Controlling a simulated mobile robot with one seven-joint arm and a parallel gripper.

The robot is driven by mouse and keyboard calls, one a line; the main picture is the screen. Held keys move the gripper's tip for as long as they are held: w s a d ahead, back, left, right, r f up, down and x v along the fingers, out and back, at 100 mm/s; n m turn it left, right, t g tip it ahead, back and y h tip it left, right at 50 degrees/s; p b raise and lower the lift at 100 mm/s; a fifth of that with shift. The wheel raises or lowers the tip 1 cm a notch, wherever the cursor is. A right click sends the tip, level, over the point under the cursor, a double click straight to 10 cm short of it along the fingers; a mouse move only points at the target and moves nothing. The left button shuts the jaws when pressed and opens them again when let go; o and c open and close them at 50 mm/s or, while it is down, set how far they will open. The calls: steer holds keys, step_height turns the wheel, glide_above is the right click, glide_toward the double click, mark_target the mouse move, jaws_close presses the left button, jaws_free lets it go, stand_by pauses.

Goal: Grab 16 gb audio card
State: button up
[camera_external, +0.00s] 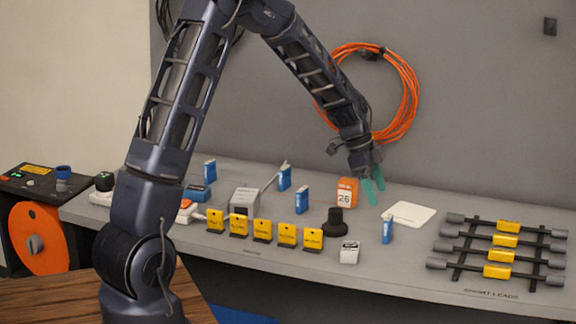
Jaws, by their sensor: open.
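Several small blue card-like pieces stand upright on the grey bench. One (387,231) is at the right beside a white square pad, one (301,200) is near the middle, one (284,178) is behind it, and one (210,171) is at the back left. Their labels are too small to read, so I cannot tell which is the 16 gb audio card. My gripper (374,188), with green fingertips, is open and points down above the back of the bench, just right of an orange box marked 26 (346,190). Nothing shows between its fingers.
A black knob-like piece (334,222) and a small white box (349,253) stand near the front. Yellow tags (262,230) form a row at the left. A rack of short leads (501,255) fills the right. Orange cable (408,100) hangs on the wall. The front right-centre bench is clear.

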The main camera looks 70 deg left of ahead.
mark_target(392, 230)
steer(key=x, duration=0.4)
steer(key=a+x, duration=0.1)
steer(key=x, duration=0.1)
steer(key=shift+w+d+f, duration=0.15)
steer(key=shift+w+f, duration=0.05)
steer(key=shift+f, duration=0.1)
steer(key=shift+d+x, duration=0.2)
steer(key=shift+x, duration=1.1)
steer(key=shift+d+x, duration=0.15)
steer(key=shift+x, duration=1.15)
steer(key=shift+r, duration=0.15)
steer(key=shift+c, duration=0.2)
steer(key=c, duration=1)
